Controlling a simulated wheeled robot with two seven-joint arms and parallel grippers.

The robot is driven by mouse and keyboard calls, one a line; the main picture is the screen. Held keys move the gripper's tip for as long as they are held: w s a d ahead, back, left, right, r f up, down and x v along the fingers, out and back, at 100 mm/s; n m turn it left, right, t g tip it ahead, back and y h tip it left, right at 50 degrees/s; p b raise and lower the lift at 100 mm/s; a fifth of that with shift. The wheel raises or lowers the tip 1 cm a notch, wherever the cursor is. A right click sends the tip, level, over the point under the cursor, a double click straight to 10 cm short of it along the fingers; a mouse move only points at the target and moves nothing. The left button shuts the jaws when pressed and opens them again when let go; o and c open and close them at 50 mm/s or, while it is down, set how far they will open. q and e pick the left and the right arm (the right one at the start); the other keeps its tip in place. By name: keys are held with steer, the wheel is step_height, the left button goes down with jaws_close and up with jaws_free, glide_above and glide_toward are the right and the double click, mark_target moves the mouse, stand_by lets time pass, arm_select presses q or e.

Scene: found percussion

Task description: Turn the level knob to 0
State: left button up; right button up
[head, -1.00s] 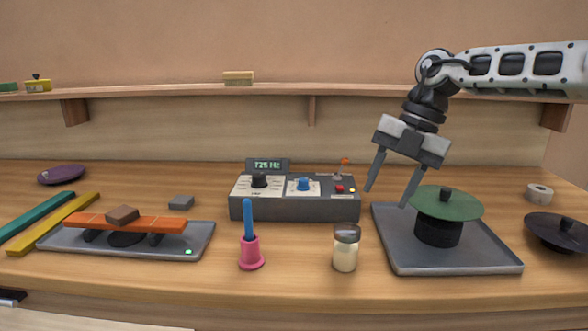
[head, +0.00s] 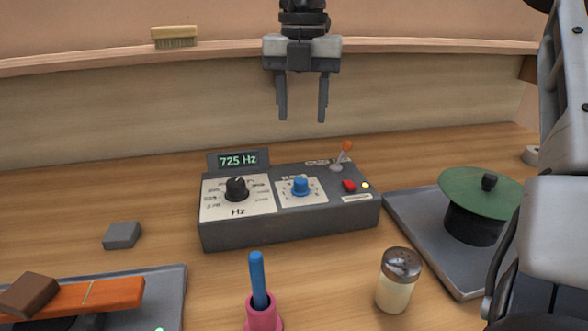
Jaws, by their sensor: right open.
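A grey control box (head: 290,222) stands on the table in the middle of the head view. It bears a blue knob (head: 300,187) on a white dial plate, which seems to be the level knob; its lettering is too small to read. To its left is a larger black knob (head: 237,189) on a plate marked Hz. The display (head: 238,160) reads 725 Hz. My right gripper (head: 303,118) is open and empty, fingers pointing down, above and apart from the box. My left gripper is not in view.
A lever with an orange tip (head: 347,146) and a red button (head: 349,186) are right of the blue knob. A shaker (head: 398,280) and a pink holder (head: 264,313) stand in front. A tray (head: 409,232) with a green-topped drum is at right.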

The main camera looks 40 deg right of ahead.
mark_target(301, 180)
step_height(301, 180, down, 13)
steer(key=shift+w+f, duration=0.1)
stand_by(0.3)
steer(key=c, duration=1)
